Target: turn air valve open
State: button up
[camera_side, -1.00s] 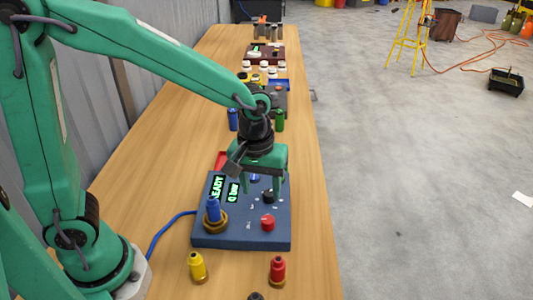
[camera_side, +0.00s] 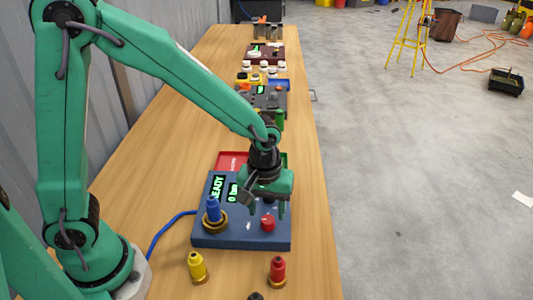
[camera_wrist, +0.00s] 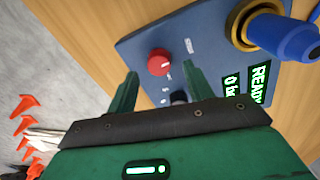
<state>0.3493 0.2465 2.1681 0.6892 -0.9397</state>
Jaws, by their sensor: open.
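A blue control box (camera_side: 210,238) sits on the wooden bench, with a screen (camera_side: 219,187) reading READY and a second one reading 0 bar. A round red knob (camera_side: 267,223) is on its front right; it also shows in the wrist view (camera_wrist: 160,62). A dark knob (camera_wrist: 179,97) shows partly between my fingers in the wrist view. Which knob is the air valve I cannot tell; the small labels are unreadable. My gripper (camera_side: 267,209) points down over the box's right side, open and empty. In the wrist view its fingertips (camera_wrist: 160,70) lie either side of the red knob's lower edge.
A blue fitting on a brass ring (camera_side: 213,214) stands on the box's left. Yellow (camera_side: 197,267) and red (camera_side: 278,270) fittings stand in front. A blue hose (camera_side: 165,228) runs off left. A red tray (camera_side: 232,160) is behind the box, and more equipment stands farther back.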

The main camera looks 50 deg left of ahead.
aim_at(268, 222)
jog(key=shift+d+f, duration=0.1)
jog(key=shift+f, duration=1.35)
jog(key=c, duration=1)
